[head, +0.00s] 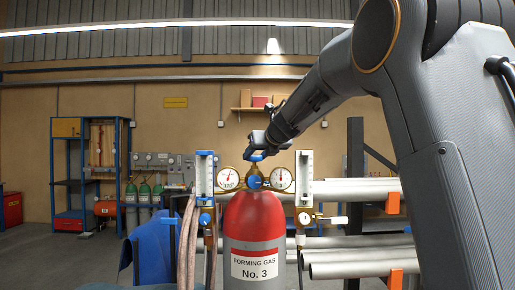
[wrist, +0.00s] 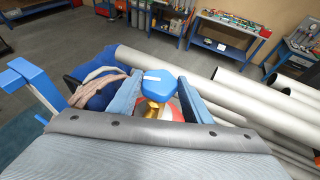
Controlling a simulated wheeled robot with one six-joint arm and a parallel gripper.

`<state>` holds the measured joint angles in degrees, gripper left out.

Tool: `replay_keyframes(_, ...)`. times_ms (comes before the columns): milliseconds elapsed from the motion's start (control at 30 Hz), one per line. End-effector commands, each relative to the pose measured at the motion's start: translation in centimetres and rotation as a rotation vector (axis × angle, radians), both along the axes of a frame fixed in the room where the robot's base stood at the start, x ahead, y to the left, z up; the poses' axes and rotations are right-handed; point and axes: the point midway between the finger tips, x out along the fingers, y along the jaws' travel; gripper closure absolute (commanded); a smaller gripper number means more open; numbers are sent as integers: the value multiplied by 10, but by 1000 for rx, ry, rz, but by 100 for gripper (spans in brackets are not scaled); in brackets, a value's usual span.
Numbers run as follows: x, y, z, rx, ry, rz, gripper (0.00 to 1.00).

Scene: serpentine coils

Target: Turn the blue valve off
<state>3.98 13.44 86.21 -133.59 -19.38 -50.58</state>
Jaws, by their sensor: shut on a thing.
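The blue valve (head: 256,157) sits on top of the brass fitting above the red gas cylinder (head: 252,215) labelled "Forming gas No. 3". In the wrist view the blue valve (wrist: 158,80) is a lobed knob with a white mark on its top, on a brass stem. My gripper (wrist: 160,88) is shut on the knob, one finger on each side. In the head view my gripper (head: 258,150) reaches down onto the knob from above. The fingertips are small there, and the contact is hard to make out. Part of the stem is hidden.
Two round gauges (head: 228,178) (head: 281,179) and two upright flowmeters (head: 205,174) (head: 304,178) flank the valve closely. Another blue knob (head: 254,183) sits just below. Hoses (head: 187,235) hang at left. Grey pipes (head: 360,262) lie on a rack at right.

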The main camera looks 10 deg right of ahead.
Motion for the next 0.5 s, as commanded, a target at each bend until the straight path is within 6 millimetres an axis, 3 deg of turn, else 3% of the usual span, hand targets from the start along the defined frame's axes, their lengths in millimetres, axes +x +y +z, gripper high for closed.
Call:
replay_keyframes(400,0,0,0,-1,-1,-10,78)
replay_keyframes(433,0,0,0,-1,-1,-10,50)
replay_keyframes(500,0,0,0,0,-1,-9,39)
